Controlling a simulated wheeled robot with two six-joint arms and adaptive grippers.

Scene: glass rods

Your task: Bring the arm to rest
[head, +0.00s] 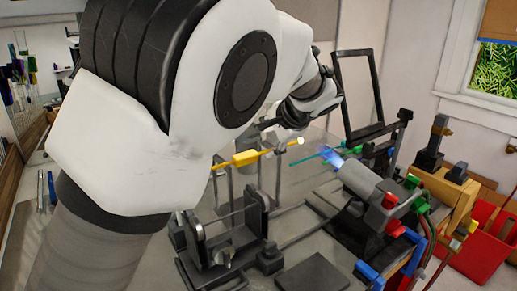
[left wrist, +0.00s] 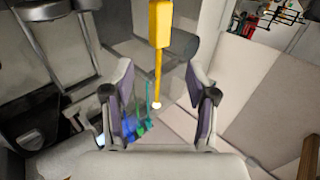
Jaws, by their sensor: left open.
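My left arm fills the upper left of the head view, and my left gripper (head: 270,125) is partly hidden behind its wrist. In the left wrist view the gripper (left wrist: 163,105) is open, its two pads well apart. A yellow rod (head: 246,158) with a thick middle and a glowing white tip lies across two upright posts. It also shows in the left wrist view (left wrist: 162,28), its tip appearing in the gap between the pads. The pads do not touch it there. My right gripper is not in view.
A torch (head: 360,178) with a blue flame stands right of the rod, near a thin teal rod (head: 318,156). A dark clamp stand (head: 222,240) is in front. A black frame (head: 362,95) rises behind. A red bin (head: 480,245) is at right.

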